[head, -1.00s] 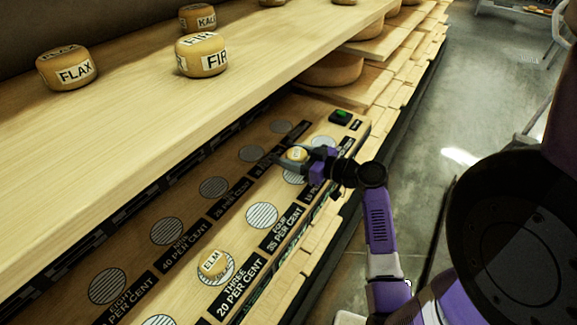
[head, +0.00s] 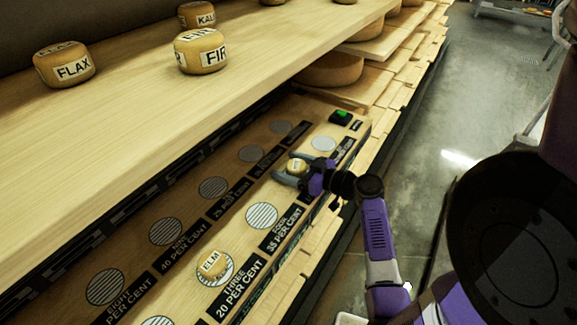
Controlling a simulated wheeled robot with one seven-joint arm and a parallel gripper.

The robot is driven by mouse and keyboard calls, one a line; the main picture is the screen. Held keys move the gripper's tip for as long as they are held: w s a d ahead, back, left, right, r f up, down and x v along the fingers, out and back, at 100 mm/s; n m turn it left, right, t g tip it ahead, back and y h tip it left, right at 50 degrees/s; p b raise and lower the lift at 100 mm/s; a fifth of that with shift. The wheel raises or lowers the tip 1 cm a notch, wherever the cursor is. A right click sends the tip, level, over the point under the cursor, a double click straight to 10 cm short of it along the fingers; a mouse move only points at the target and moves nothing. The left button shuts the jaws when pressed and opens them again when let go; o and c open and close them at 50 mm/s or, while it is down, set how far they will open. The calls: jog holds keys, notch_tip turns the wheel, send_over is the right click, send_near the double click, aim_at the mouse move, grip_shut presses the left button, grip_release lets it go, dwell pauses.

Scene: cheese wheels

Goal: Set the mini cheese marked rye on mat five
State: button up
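A small yellow cheese (head: 296,165) with a pale label sits at the row of mats on the lower board, past mat four. Its label is too small to read surely. My gripper (head: 284,169) is around it, with its two grey fingers spread apart on either side. The cheese seems to rest on the round mat there, which the cheese and gripper mostly cover. That mat's number label is hidden by my gripper. The striped mat labelled four (head: 262,215) is empty. A cheese marked ELM (head: 211,263) sits on mat three (head: 228,275).
The upper shelf (head: 130,135) overhangs the board's back row and holds cheeses marked FLAX (head: 64,66), FIR (head: 201,52) and KALE (head: 196,16). A dark box with a green light (head: 341,117) stands at the board's far end. An empty mat (head: 323,144) lies just beyond my gripper.

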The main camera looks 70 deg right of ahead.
jog(key=shift+r, duration=0.1)
jog(key=shift+s, duration=0.1)
jog(key=v, duration=1.2)
jog(key=shift+b, duration=0.3)
